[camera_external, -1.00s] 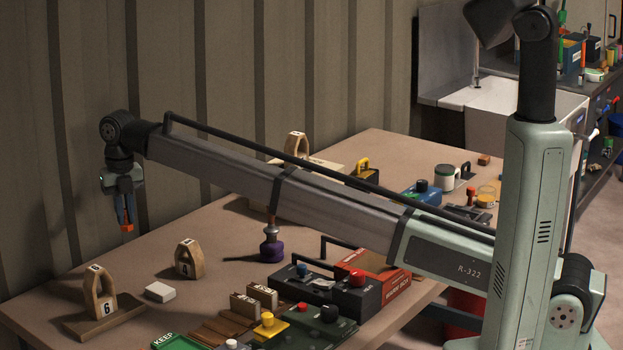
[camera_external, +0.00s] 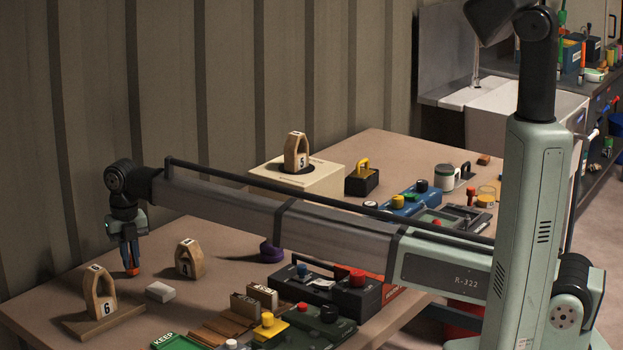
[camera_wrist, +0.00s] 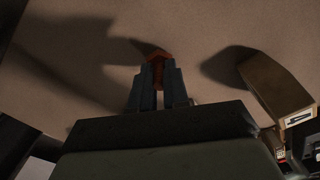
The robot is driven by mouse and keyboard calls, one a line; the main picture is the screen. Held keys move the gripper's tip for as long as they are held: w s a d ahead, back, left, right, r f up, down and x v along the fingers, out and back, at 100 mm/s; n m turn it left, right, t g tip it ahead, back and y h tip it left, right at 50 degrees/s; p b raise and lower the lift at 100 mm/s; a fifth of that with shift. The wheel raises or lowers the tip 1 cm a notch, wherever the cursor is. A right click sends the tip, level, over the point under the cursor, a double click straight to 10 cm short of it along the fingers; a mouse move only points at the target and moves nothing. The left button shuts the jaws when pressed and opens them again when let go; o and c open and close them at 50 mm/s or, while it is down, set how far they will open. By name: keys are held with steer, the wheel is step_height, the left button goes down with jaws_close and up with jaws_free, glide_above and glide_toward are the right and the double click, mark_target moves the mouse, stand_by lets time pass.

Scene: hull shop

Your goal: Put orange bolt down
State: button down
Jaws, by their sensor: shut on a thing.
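The orange bolt (camera_external: 133,271) is between the fingertips of my gripper (camera_external: 131,262), at the left part of the table. My gripper points down and is shut on it. In the wrist view the bolt (camera_wrist: 158,58) shows at the tips of the two dark fingers (camera_wrist: 158,75), with a shadow close beside it on the tabletop. The bolt's lower end is at or very near the table; I cannot tell whether it touches. The fingers hide part of the bolt.
A wooden handled block (camera_external: 189,259) stands right of my gripper, and another marked 6 (camera_external: 99,294) stands on a board to the left. A small white block (camera_external: 160,292) lies in front. Black control boxes (camera_external: 325,289) and a green KEEP tray (camera_external: 181,342) are further right and forward.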

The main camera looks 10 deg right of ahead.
steer(key=shift+f, duration=0.3)
steer(key=shift+f, duration=0.1)
steer(key=c, duration=1.1)
jaws_free()
step_height(320, 180, up, 12)
stand_by(0.6)
